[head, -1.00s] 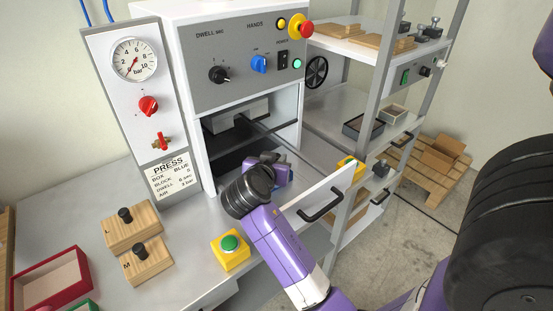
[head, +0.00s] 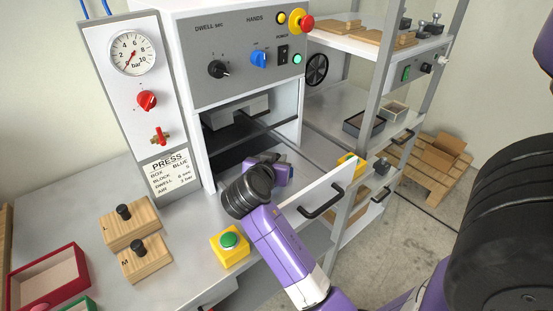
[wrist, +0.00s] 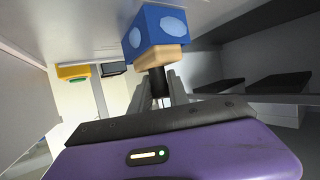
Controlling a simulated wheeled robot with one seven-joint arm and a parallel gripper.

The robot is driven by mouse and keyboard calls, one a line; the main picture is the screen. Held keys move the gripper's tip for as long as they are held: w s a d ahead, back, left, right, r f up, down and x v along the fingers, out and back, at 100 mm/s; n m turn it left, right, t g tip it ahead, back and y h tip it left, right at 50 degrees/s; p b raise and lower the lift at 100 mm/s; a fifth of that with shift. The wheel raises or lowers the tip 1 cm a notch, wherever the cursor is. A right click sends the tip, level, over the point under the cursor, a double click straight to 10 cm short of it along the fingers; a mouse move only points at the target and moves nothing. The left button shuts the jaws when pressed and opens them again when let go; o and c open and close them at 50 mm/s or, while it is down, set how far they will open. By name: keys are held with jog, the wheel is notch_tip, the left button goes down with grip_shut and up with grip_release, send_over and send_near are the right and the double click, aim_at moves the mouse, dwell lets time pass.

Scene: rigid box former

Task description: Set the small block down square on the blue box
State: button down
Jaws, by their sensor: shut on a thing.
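In the wrist view, which looks tilted over, the blue box (wrist: 153,27) with pale oval spots rests against the white surface. The small wooden block (wrist: 159,57) lies against the box's face on my side. I cannot tell whether they touch fully or a thin gap is left. The block looks roughly lined up with the box. My gripper (wrist: 162,88) is shut on the block's black knob (wrist: 157,80). In the head view my gripper (head: 282,173) is at the press opening, and my arm hides the box and block.
The press (head: 240,65) stands above and behind my gripper. A white panel with a black handle (head: 321,202) is close on the right. A yellow button box with a green button (head: 230,245) stands left of my arm. Two larger knobbed blocks (head: 146,262) (head: 130,224) lie at left.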

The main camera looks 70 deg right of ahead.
jog(key=shift+f+b, duration=0.45)
jog(key=shift+f, duration=0.1)
jog(key=c, duration=1.2)
grip_release()
jog(key=shift+o, duration=0.2)
jog(key=shift+r, duration=0.1)
